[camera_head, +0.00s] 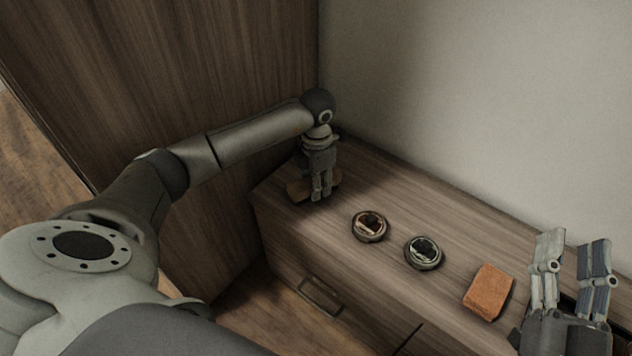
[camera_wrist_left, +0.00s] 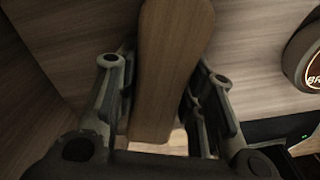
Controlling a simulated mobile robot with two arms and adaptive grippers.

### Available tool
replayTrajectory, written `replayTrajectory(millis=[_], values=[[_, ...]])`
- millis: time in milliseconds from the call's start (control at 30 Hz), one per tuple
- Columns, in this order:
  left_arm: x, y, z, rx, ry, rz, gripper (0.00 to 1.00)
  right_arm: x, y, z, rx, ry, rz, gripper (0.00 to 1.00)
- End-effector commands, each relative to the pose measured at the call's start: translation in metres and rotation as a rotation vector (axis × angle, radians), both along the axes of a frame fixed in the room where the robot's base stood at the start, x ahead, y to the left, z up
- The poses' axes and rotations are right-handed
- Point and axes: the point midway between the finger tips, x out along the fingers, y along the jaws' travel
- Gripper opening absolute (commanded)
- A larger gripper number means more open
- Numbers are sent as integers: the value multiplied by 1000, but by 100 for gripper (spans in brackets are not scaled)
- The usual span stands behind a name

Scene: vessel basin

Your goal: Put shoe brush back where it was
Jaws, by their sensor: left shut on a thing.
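The shoe brush shows as a brown wooden piece (camera_head: 298,190) at the far left end of the cabinet top. In the left wrist view its long wooden back (camera_wrist_left: 168,65) lies between the two fingers. My left gripper (camera_head: 321,194) points down and is shut on the brush; in the left wrist view the gripper (camera_wrist_left: 160,110) has a finger on each side of it. Whether the brush touches the cabinet top I cannot tell. My right gripper (camera_head: 572,265) is at the lower right, its two fingers apart, with nothing seen between them.
On the cabinet top (camera_head: 395,180) stand a round tin with brown contents (camera_head: 370,225), a round tin with dark contents (camera_head: 424,252) and an orange-brown block (camera_head: 488,291). A tall wooden panel (camera_head: 220,80) rises at the left, a plain wall (camera_head: 480,90) behind. A drawer handle (camera_head: 320,296) is on the front.

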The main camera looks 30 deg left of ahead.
Motion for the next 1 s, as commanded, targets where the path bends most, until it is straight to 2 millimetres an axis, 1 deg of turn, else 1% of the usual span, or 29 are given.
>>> replayTrajectory(millis=[67,100,233,667,867,1000], values=[[0,0,-1,0,0,1,14,-1,0,2,4,-14,1,40],[0,0,-1,0,0,1,40,-1,0,3,5,-18,1,40],[0,0,-1,0,0,1,57,-1,0,3,5,-16,1,40],[0,0,2,0,0,0,58,0,0,2,1,-3,1,40],[1,0,21,0,-2,-1,58,6,-2,-25,-38,144,-7,40],[1,0,39,0,-2,0,58,8,-5,-48,-71,269,-15,40]])
